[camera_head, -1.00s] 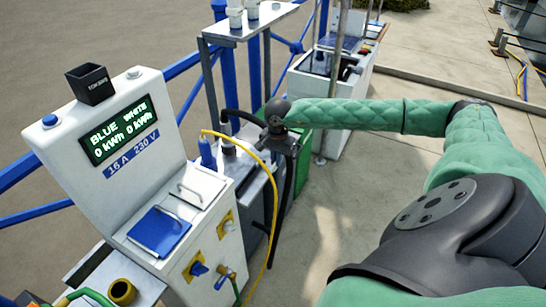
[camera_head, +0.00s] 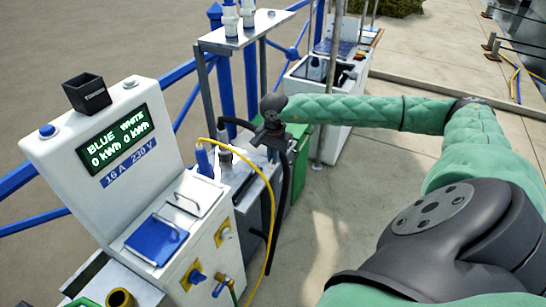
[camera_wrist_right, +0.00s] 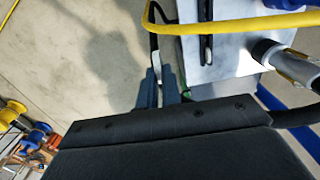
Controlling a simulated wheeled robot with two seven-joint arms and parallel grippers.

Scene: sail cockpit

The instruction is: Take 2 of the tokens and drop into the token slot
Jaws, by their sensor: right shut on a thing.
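A black open-topped box (camera_head: 86,93) with small white lettering stands on top of the white pedestal (camera_head: 58,150); it may be the token slot, but I cannot read it surely. My right gripper (camera_head: 262,139) is right of the pedestal, above a narrow grey stand. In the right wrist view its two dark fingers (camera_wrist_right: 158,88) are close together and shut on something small. A pale sliver shows between them, but I cannot tell whether it is a token. I cannot make out loose tokens. My left gripper is not in view.
A yellow cable (camera_head: 272,215) hangs beside the pedestal, and a blue plug (camera_head: 204,160) stands near my gripper. The pedestal has a blue flap (camera_head: 156,240) and a lit display (camera_head: 112,138). Blue railings (camera_head: 35,223) run behind.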

